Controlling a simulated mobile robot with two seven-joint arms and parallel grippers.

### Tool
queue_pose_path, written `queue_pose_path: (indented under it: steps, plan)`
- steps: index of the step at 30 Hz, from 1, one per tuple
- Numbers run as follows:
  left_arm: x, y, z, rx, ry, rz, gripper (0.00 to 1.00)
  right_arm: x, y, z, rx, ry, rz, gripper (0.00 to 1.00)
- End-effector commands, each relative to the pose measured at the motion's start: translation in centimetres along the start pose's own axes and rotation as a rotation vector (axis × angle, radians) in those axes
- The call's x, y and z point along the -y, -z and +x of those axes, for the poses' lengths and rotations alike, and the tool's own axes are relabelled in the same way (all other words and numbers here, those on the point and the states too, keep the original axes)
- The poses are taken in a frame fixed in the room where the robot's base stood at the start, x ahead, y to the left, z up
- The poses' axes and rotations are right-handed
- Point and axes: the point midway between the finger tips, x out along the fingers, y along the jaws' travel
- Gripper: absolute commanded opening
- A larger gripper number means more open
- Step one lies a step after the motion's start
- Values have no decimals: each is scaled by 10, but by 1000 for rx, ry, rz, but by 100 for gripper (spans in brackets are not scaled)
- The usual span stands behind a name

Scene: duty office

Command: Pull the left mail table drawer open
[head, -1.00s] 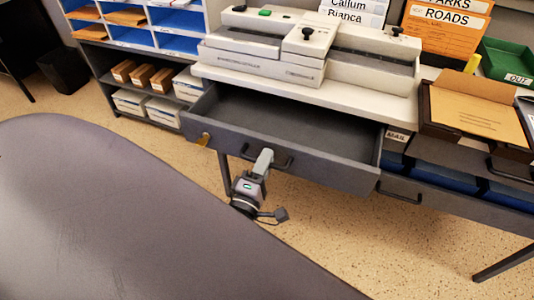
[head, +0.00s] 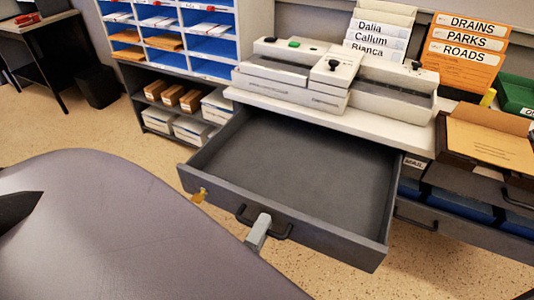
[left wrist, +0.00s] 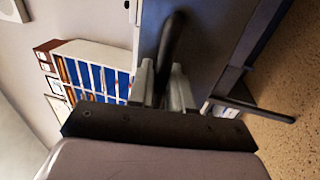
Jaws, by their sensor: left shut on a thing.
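The left mail table drawer (head: 300,155) is pulled well out from under the white table top in the head view, and its grey inside looks empty. Its dark bar handle (head: 282,233) is on the drawer front. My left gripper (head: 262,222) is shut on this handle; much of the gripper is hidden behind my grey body. In the left wrist view the two fingers of my left gripper (left wrist: 164,88) sit on either side of the handle (left wrist: 170,45). My right gripper is not in view.
A white machine (head: 330,80) stands on the table above the drawer. A second drawer with its own handle (head: 415,221) is to the right, below blue bins (head: 458,207). A shelf of mail slots (head: 205,45) stands at the left.

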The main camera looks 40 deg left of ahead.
Motion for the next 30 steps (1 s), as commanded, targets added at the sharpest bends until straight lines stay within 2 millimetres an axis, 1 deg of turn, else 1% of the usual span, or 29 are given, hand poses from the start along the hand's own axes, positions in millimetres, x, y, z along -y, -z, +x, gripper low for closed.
queue_pose_path:
  steps: [11,12,13,30]
  plan:
    - [0,-1,-2,2,1,0,0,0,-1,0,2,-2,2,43]
    - [0,-1,-2,2,1,0,32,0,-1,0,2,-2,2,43]
    - [0,-1,-2,2,1,0,36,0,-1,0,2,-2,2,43]
    - [2,-3,0,1,0,-1,36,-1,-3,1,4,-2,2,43]
